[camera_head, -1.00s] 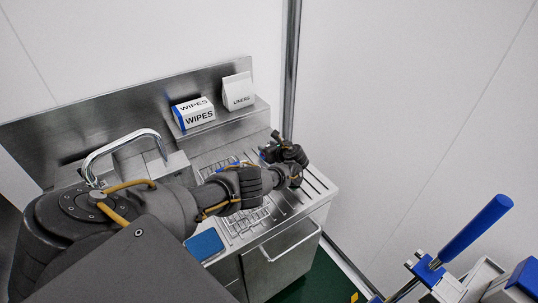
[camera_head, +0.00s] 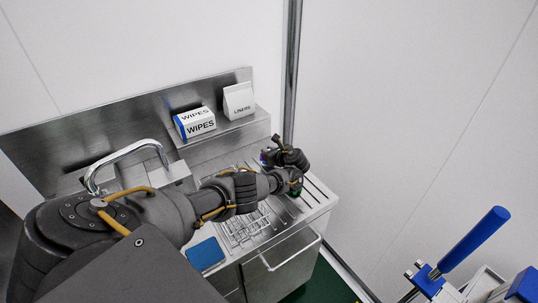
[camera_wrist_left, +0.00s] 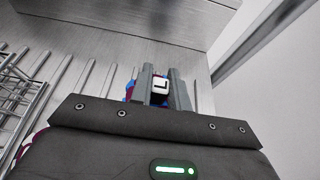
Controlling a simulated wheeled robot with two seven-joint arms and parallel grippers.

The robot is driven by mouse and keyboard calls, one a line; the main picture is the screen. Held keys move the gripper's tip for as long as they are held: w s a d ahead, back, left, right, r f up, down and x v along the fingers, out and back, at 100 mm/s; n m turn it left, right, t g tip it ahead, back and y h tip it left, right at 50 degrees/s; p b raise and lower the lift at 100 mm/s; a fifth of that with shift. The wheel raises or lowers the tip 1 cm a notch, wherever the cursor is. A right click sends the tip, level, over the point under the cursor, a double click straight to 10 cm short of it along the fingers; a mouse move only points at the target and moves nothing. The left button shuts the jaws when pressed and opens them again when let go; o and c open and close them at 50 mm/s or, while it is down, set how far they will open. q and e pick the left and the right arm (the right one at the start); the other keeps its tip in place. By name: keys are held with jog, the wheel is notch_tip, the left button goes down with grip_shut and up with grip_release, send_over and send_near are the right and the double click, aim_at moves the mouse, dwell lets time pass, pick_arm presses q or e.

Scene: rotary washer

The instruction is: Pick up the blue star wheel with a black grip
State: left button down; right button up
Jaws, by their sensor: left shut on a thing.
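My left gripper (camera_head: 272,153) is at the right part of the steel sink unit, above the ribbed drainboard. In the left wrist view its two grey fingers (camera_wrist_left: 161,85) are shut on a small part with a white, black-marked face (camera_wrist_left: 160,87). Blue edges of the blue star wheel (camera_wrist_left: 130,90) show behind and beside the fingers, with some red or purple near them. Most of the wheel and its black grip are hidden by the fingers and the gripper body. In the head view only a small bit of blue shows at the gripper.
A wire rack (camera_head: 243,228) stands on the drainboard (camera_head: 318,193), below my left arm. A blue sponge-like block (camera_head: 205,254) lies at the front edge. A wipes box (camera_head: 195,124) and a liners pack (camera_head: 239,101) stand on the back shelf. A curved faucet (camera_head: 125,155) is at left.

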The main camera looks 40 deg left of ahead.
pick_arm(q)
jog(key=s+d+r+p, duration=0.2)
jog(key=s+r+p, duration=0.2)
jog(key=s+r, duration=0.1)
jog(key=s+d+r+p, duration=0.3)
jog(key=s+r+p, duration=0.1)
jog(key=s, duration=0.4)
jog(key=shift+d+r, duration=0.3)
jog(key=shift+r, duration=0.45)
jog(key=shift+w, duration=0.1)
